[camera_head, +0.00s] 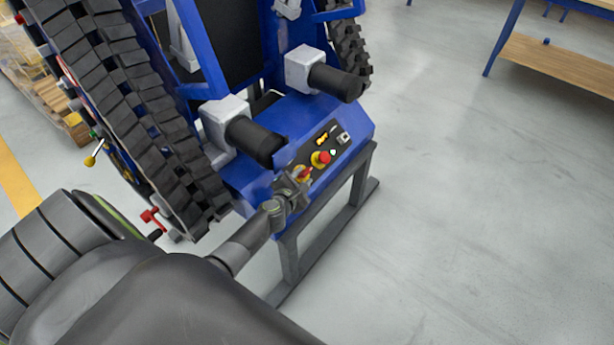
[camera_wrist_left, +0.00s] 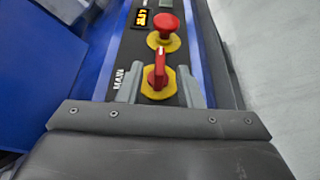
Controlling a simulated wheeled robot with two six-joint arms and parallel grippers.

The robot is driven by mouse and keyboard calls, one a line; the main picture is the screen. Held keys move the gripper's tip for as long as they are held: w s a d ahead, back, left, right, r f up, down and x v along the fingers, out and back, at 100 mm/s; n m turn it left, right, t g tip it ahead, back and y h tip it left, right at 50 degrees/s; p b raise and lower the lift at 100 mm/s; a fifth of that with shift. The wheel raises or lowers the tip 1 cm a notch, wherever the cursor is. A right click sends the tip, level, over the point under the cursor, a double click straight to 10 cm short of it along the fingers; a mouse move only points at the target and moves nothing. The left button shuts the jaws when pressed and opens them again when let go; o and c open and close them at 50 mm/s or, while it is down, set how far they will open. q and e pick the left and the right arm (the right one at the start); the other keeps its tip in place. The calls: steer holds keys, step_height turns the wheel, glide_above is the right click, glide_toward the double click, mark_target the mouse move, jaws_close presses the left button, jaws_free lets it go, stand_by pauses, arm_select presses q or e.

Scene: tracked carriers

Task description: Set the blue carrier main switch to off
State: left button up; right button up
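The blue carrier (camera_head: 354,128) has a control panel on its end face. The main switch (camera_wrist_left: 157,77) is a red handle on a yellow plate, beside the label "MAIN"; the handle lies along the panel's length, pointing toward the emergency stop. It also shows in the head view (camera_head: 305,173), partly hidden by my gripper. My left gripper (camera_wrist_left: 160,88) is open, with one finger on each side of the red handle and visible gaps to it. In the head view my left gripper (camera_head: 293,182) is at the panel's near end. My right gripper is not in view.
A red emergency stop button (camera_wrist_left: 166,26) on a yellow base sits just beyond the switch, with a lit display (camera_wrist_left: 157,19) nearby. Black cylinders (camera_head: 335,83) project above the panel. Black tracks (camera_head: 130,90) stand to the left. The floor right of the carrier is clear.

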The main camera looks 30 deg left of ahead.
mark_target(304, 175)
arm_select(q)
steer(key=shift+b+x, duration=0.75)
steer(key=shift+x, duration=1.45)
jaws_close()
